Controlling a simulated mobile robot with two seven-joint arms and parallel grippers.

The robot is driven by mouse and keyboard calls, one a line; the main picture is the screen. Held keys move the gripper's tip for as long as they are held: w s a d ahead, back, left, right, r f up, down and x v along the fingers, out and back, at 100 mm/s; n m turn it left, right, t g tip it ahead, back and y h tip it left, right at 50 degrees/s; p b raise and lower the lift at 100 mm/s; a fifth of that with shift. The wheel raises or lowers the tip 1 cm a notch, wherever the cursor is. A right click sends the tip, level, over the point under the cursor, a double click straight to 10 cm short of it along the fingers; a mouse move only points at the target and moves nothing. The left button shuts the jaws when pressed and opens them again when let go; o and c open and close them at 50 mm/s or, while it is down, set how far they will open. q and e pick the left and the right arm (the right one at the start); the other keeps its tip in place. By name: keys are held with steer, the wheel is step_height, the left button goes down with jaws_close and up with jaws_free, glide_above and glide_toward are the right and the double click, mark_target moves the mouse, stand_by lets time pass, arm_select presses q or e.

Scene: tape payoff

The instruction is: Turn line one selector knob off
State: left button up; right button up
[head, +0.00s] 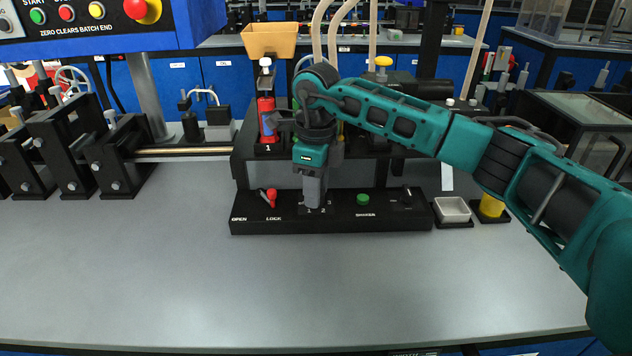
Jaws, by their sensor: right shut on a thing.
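A low black control panel (335,222) sits on the grey bench. I cannot tell which way the knob points. My left gripper is not in view.
On the panel are a red lever (271,195) by OPEN and LOCK, a green button (363,199) and a black switch (407,195). A red canister (266,118) marked 1 stands behind. A white tray (452,211) sits to the right. The front bench (250,290) is clear.

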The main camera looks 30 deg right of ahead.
steer(key=shift+m, duration=0.7)
steer(key=o, duration=1)
steer(key=shift+o, duration=0.2)
steer(key=shift+r, duration=0.1)
step_height(320, 180, up, 13)
steer(key=p, duration=0.1)
steer(key=shift+d+f, duration=0.1)
steer(key=shift+f, duration=0.1)
